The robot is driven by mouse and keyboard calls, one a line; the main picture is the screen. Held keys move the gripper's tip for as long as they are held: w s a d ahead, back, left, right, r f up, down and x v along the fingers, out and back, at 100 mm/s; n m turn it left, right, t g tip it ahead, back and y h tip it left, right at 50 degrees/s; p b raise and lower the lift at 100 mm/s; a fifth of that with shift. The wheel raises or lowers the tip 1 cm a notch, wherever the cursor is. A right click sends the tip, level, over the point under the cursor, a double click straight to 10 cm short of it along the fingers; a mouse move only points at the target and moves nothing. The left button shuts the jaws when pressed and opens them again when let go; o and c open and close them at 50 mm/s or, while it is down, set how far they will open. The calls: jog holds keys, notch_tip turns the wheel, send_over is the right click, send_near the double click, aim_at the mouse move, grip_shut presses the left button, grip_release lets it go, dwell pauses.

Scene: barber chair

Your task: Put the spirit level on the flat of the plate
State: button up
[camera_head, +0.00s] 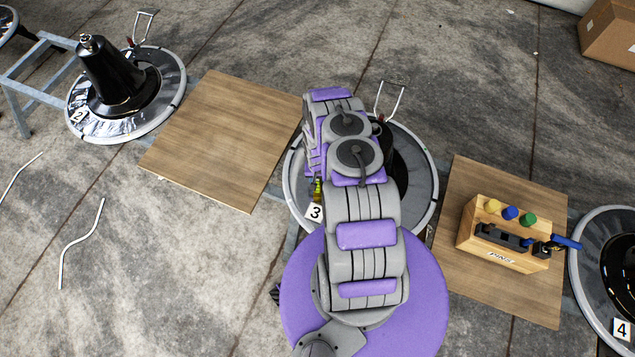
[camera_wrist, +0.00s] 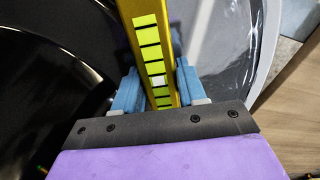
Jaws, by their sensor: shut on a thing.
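The spirit level (camera_wrist: 148,40) is a yellow bar with bright yellow-green blocks along its face and one pale block. In the wrist view my gripper (camera_wrist: 160,88) is shut on it, with blue finger pads on both sides. The bar reaches beyond the fingers to the top edge. Behind it are a black round surface and the plate's grey ring (camera_wrist: 236,50). In the head view the round plate marked 3 (camera_head: 424,190) lies under my arm, which hides much of it and my gripper. A small yellow piece (camera_head: 317,190) shows near its label. I cannot tell whether the level touches the plate.
Wooden boards lie left (camera_head: 215,140) and right (camera_head: 470,180) of the plate. A wooden block with coloured pegs (camera_head: 500,235) stands on the right board. Plate 2 (camera_head: 160,115) carries a black cone (camera_head: 108,70). Plate 4 (camera_head: 590,270) is at the right edge.

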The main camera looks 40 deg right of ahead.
grip_shut()
jog(key=shift+r, duration=0.1)
